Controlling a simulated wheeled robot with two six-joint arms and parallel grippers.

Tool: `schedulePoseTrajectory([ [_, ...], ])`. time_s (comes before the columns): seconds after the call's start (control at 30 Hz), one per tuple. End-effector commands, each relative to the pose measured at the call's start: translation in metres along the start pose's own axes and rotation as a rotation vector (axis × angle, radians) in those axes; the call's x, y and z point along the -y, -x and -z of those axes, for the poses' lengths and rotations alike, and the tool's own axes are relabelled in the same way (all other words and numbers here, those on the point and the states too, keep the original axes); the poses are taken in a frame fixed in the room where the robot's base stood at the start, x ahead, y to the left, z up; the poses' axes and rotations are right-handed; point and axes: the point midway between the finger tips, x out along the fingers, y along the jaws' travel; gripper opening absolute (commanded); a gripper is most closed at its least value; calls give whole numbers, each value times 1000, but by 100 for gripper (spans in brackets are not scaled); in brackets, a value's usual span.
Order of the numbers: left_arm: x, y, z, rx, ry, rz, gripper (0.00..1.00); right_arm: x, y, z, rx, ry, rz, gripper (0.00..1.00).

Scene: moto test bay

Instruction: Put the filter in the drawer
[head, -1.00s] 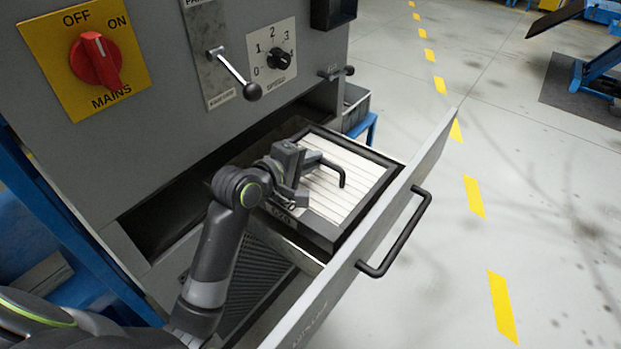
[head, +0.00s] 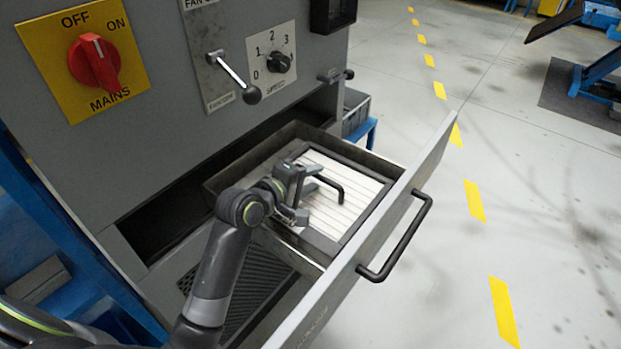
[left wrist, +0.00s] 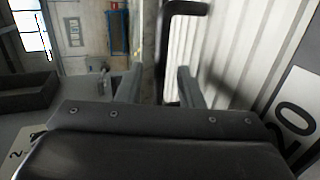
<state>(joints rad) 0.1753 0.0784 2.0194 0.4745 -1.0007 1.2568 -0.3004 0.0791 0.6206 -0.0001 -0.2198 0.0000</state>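The filter (head: 325,205) is a flat panel with white pleats, a dark frame and a black handle (head: 330,186). It lies inside the pulled-out drawer (head: 395,215), pleats up; I cannot tell whether it rests fully on the drawer floor. My left gripper (head: 307,193) is over the filter's left side, at the handle. Its two fingers stand apart in the left wrist view (left wrist: 158,85), with the handle (left wrist: 187,8) just beyond them and the pleats (left wrist: 230,45) to the right. My right gripper is not in view.
The grey cabinet front carries a red mains switch (head: 94,60), a lever (head: 234,76) and a dial (head: 279,62) above the drawer. The drawer's front has a black handle (head: 400,240). A grey bin (head: 355,110) stands behind.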

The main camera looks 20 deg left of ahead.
Motion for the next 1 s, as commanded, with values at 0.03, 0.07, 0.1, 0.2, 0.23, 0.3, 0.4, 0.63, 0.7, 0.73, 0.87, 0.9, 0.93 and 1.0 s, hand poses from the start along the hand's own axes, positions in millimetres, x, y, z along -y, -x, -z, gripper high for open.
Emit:
schedulePoseTrajectory([
  [0.03, 0, 0, 0, 0, 0, 0, 34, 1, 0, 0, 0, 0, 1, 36],
  [0.07, 0, 0, 0, 0, 0, 0, 34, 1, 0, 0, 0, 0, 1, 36],
  [0.1, -1, 0, 0, 0, 0, 0, 34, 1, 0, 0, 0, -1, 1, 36],
  [0.2, -1, 4, 0, -1, 0, 0, 34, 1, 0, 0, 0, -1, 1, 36],
  [0.23, -2, 6, 0, -1, -1, -1, 34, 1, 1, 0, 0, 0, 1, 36],
  [0.3, -1, 14, 1, -2, -2, 0, 34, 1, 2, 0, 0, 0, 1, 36],
  [0.4, -2, 31, 0, -1, -3, -1, 34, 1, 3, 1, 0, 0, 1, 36],
  [0.63, -2, 80, 1, -2, -5, 1, 34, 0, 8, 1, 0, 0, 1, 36],
  [0.7, -2, 93, 0, -1, -5, 1, 34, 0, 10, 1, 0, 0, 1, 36],
  [0.73, -1, 98, 0, -1, -4, 2, 34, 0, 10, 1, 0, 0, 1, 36],
  [0.87, -1, 112, 1, -1, -3, 1, 34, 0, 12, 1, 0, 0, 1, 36],
  [0.9, -1, 115, 0, -1, -3, 1, 34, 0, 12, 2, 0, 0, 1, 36],
  [0.93, -1, 117, 0, 0, -2, 1, 34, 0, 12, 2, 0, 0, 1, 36],
  [1.0, -1, 119, 0, 0, -1, 1, 34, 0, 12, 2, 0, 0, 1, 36],
])
